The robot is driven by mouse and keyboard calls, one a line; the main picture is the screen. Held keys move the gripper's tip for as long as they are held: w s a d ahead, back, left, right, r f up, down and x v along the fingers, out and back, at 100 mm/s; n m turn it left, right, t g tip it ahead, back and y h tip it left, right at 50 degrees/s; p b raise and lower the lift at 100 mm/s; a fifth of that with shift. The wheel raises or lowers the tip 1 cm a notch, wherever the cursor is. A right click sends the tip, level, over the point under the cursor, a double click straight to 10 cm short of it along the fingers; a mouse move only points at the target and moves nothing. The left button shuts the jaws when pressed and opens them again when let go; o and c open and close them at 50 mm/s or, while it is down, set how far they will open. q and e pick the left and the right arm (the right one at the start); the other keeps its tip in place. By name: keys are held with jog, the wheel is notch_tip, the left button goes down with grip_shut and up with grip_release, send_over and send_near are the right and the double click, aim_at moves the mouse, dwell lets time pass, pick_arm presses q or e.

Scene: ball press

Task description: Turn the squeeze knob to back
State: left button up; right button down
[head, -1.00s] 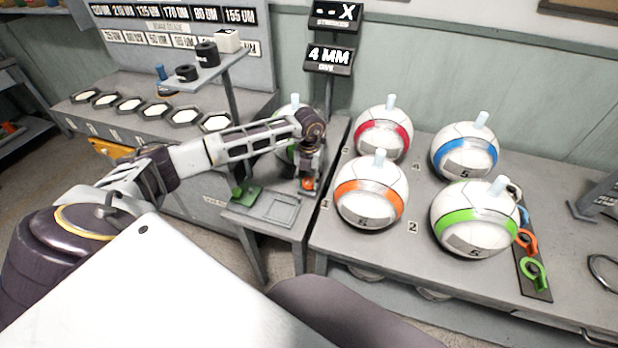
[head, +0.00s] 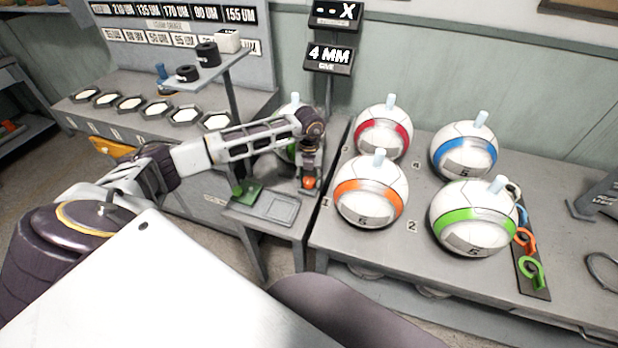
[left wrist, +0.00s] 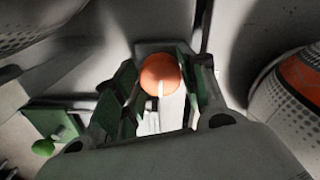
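The squeeze knob looks to be the small orange knob (head: 309,183) low on the small press stand; it also shows in the left wrist view (left wrist: 159,72), round, with a pale pointer mark toward the camera. My left gripper (head: 309,177) reaches down over it. In the left wrist view my gripper's green-padded fingers (left wrist: 160,88) stand on both sides of the knob, with visible gaps between pads and knob. My right gripper is in neither view.
A green knob (head: 240,190) and a shallow tray (head: 272,207) are beside the orange knob. Balls with orange (head: 371,205), red (head: 383,146), blue (head: 464,165) and green (head: 474,232) bands stand on the right bench. A display (head: 329,56) reads 4 MM.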

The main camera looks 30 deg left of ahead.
aim_at(309, 179)
pick_arm(q)
jog(key=o, duration=0.3)
notch_tip(309, 179, up, 12)
dwell(0.9)
dwell(0.6)
